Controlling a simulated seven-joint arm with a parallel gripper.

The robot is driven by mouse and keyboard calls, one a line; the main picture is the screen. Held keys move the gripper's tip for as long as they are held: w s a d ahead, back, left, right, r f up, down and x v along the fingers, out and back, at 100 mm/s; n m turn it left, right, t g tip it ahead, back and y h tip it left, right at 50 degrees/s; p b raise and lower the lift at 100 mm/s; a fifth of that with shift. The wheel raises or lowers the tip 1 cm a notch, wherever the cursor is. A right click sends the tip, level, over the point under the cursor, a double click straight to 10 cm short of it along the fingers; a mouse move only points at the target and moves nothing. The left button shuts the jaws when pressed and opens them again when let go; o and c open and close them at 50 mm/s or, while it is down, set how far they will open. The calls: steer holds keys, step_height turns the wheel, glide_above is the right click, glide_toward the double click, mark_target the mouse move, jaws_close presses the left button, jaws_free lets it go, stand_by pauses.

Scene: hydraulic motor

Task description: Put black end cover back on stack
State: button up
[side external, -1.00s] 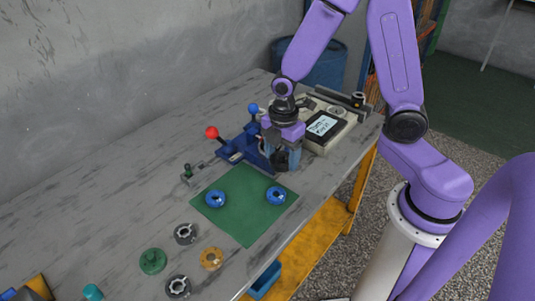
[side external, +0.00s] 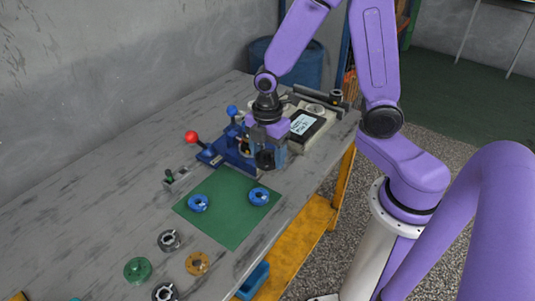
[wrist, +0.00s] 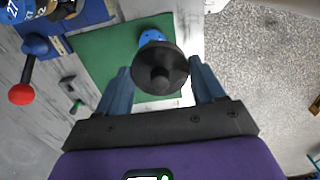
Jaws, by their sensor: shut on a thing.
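The black end cover (wrist: 160,68) is a round dark disc with a raised hub, in the middle of the wrist view. My gripper (wrist: 160,80) is shut on it, with one blue-grey finger at each side. In the side view, my gripper (side external: 267,152) holds the cover (side external: 265,160) to the right of the blue fixture (side external: 232,157), apart from it. A stack of parts (side external: 245,148) with a brass-coloured piece shows in the fixture, partly hidden behind my gripper. Part of the fixture also shows at the top left of the wrist view.
A green mat (side external: 228,218) in front holds two blue rings (side external: 198,203). Several loose parts, including a brass ring (side external: 197,263) and a green disc (side external: 138,270), lie nearer the front. A device with a screen (side external: 305,124) stands behind.

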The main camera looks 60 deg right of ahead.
steer(key=shift+r, duration=0.4)
steer(key=w+d+r+m, duration=0.1)
steer(key=w+d+m, duration=0.1)
steer(key=w+d, duration=0.1)
steer(key=w+d+r+m, duration=0.1)
steer(key=w+d+m, duration=0.1)
steer(key=w+d, duration=0.2)
steer(key=w+d+r+m, duration=0.1)
steer(key=w+d+m, duration=0.1)
steer(key=w, duration=0.4)
steer(key=shift+w+d+r, duration=0.2)
steer(key=shift+d, duration=0.25)
steer(key=shift+w+d+r, duration=0.15)
steer(key=shift+w+d, duration=0.05)
steer(key=shift+d, duration=0.2)
steer(key=shift+d+f, duration=0.15)
steer(key=shift+f, duration=1.55)
steer(key=shift+f, duration=0.75)
stand_by(1.5)
steer(key=o, duration=1.4)
steer(key=shift+c, duration=0.2)
